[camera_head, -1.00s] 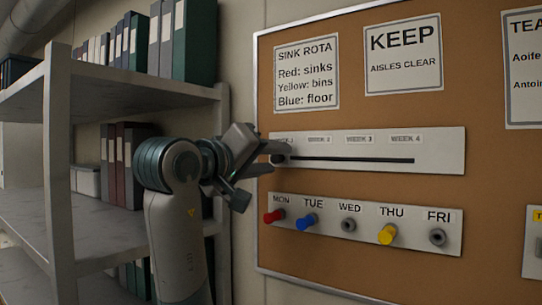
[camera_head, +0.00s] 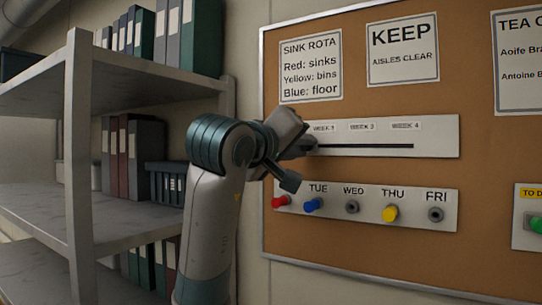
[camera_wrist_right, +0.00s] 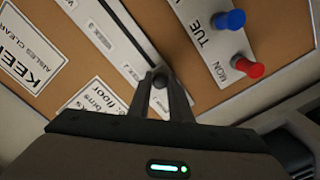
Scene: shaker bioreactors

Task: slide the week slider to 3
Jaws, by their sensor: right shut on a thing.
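The week slider is a white strip (camera_head: 440,137) on the corkboard with a dark straight slot and week labels above it. Its small dark knob (camera_wrist_right: 160,81) sits between the two fingertips of my right gripper (camera_wrist_right: 160,84) in the right wrist view. My right gripper (camera_head: 304,146) is shut on the knob, near the left part of the slot, about at the WEEK 2 label (camera_head: 323,127). The WEEK 3 label (camera_head: 362,126) is farther right, with bare slot below it. My left gripper is not in view.
Below the strip is a weekday peg rail (camera_head: 335,212) with red, blue and yellow pegs, close under my right gripper. Paper notices hang above. A grey shelf (camera_head: 80,160) with binders stands to the left. The board right of the gripper along the slot is clear.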

